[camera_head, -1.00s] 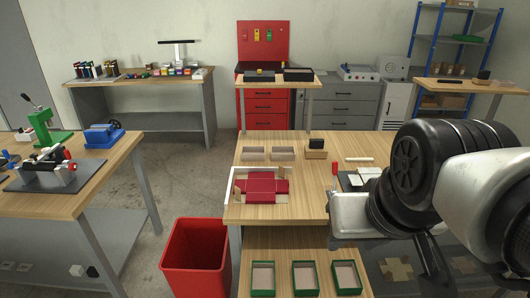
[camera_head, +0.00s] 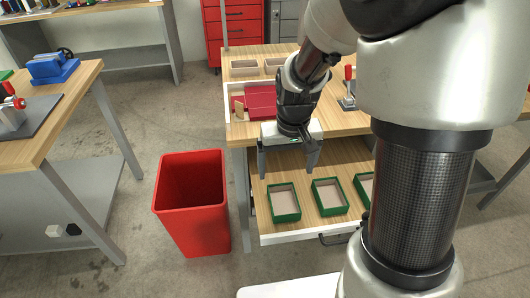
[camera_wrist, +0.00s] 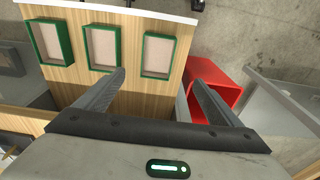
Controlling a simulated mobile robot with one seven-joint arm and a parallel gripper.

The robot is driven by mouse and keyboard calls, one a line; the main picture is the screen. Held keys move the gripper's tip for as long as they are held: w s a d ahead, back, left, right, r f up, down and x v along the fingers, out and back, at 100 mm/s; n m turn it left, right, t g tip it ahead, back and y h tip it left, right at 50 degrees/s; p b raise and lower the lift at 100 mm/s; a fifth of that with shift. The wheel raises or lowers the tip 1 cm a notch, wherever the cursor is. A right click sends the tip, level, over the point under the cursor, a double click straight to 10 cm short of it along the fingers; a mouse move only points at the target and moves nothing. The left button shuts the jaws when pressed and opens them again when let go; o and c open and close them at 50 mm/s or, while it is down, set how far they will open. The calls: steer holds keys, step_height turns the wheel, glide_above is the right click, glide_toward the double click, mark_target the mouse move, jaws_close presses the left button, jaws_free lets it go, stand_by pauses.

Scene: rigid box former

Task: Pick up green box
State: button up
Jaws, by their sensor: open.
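Several green boxes with beige insides lie side by side in an open drawer (camera_head: 265,237) below the wooden bench. In the head view the left green box (camera_head: 284,215) and the middle green box (camera_head: 342,196) show fully; the right green box (camera_head: 364,185) is partly hidden by my arm. My gripper (camera_head: 287,174) is open and empty, pointing down above the back part of the drawer. In the wrist view the gripper (camera_wrist: 158,82) has its fingers apart, with the nearest green box (camera_wrist: 163,53) just beyond and between the fingertips.
A red bin (camera_head: 192,200) stands on the floor left of the drawer. The bench top (camera_head: 240,131) above the drawer carries a red box piece (camera_head: 261,100) in a white frame and beige trays (camera_head: 244,69). Another bench (camera_head: 50,140) stands at the left.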

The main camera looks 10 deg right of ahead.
steer(key=b, duration=0.3)
glide_toward(283, 204)
steer(key=shift+s+a+f, duration=0.2)
steer(key=shift+s+a, duration=0.05)
steer(key=shift+s, duration=0.05)
steer(key=shift+w+d+f+b, duration=0.1)
steer(key=shift+w+f+b, duration=0.15)
steer(key=shift+f, duration=0.75)
steer(key=shift+w+d+f+b, duration=0.1)
steer(key=shift+w+f+b, duration=0.2)
steer(key=shift+f, duration=0.7)
steer(key=shift+w+d+f+b, duration=0.1)
steer(key=shift+f+b, duration=0.25)
steer(key=shift+f, duration=0.6)
steer(key=c, duration=1.2)
steer(key=shift+o, duration=0.2)
step_height(283, 204, up, 10)
steer(key=p, duration=0.2)
steer(key=shift+p, duration=0.4)
